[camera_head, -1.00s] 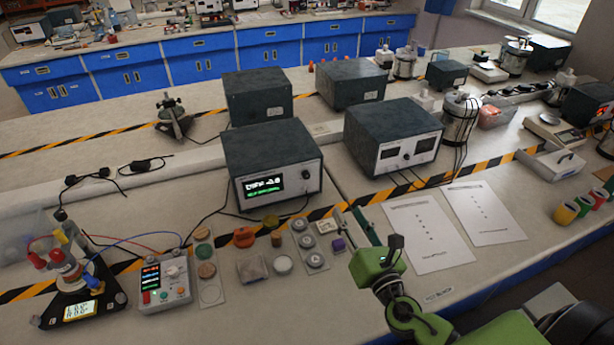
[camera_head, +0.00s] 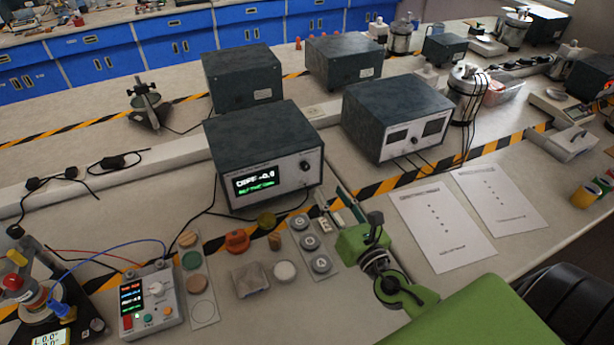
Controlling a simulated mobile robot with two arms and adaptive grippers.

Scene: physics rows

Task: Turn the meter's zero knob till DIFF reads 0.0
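The meter (camera_head: 262,142) is a dark grey box with a light front panel, standing behind the striped tape line. Its lit display (camera_head: 258,186) shows DIFF with a small negative value, about -0.8, though the last digit is blurred. A line of green text sits below it. The dark round zero knob (camera_head: 305,166) is at the right of the panel. My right gripper (camera_head: 375,218), dark at the end of my green arm, is in front and to the right of the knob, apart from it. Its fingers are too small to read. My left gripper is not in view.
A second dark instrument (camera_head: 398,112) stands right of the meter. A wired control box (camera_head: 150,302) is at left. Paper sheets (camera_head: 441,225) lie at right.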

